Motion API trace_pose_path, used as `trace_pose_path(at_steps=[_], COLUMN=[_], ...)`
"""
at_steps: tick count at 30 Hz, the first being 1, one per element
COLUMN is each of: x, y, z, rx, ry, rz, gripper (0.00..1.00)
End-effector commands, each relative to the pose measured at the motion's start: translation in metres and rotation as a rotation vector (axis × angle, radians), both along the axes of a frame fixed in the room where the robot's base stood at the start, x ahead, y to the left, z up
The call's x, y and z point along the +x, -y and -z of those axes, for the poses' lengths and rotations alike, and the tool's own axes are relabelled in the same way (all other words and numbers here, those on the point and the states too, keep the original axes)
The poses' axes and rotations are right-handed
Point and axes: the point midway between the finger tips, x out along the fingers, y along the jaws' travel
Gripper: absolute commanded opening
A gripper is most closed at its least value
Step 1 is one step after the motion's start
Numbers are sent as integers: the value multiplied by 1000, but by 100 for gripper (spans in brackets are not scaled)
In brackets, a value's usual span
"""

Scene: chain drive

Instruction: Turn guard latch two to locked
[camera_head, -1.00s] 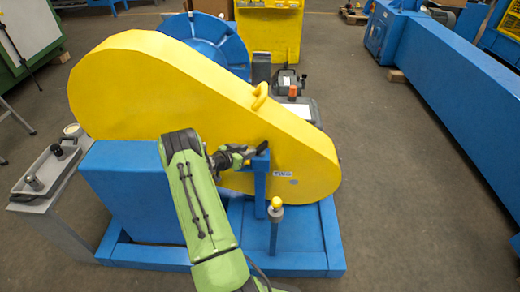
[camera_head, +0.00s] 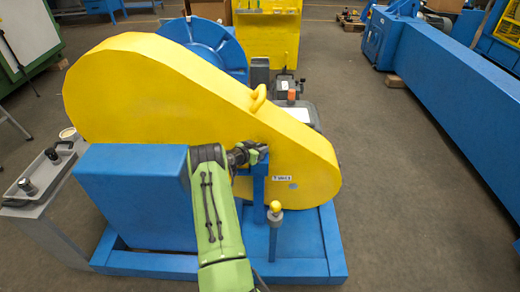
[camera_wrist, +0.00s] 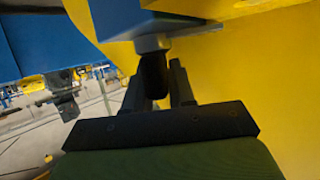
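The yellow chain guard (camera_head: 185,95) has a small white label (camera_head: 282,178), which reads TWO in the earlier head view, beside a blue post (camera_head: 258,185). Guard latch two is at the top of this post, mostly hidden by my gripper (camera_head: 256,153) in the head view. In the wrist view, a grey plate (camera_wrist: 168,37) sits under a blue block, with a dark latch handle (camera_wrist: 153,75) below it. The handle is between the fingers of my gripper (camera_wrist: 157,92), close to the left one. Whether both fingers touch it is unclear.
A yellow-topped post (camera_head: 275,212) stands in front of the blue post. A yellow loop handle (camera_head: 259,97) rises from the guard. A large blue box (camera_head: 130,195) stands left of my arm.

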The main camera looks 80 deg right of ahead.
Motion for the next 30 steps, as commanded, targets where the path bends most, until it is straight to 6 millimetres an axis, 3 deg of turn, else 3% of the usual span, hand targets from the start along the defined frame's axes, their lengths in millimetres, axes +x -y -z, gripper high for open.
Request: trace_pose_path(at_steps=[11,30], x=[-1,-2], y=[-1,-1], z=[-2,-2], rx=[1,1], ry=[-2,-2], rz=[-78,-528], gripper=[0,0])
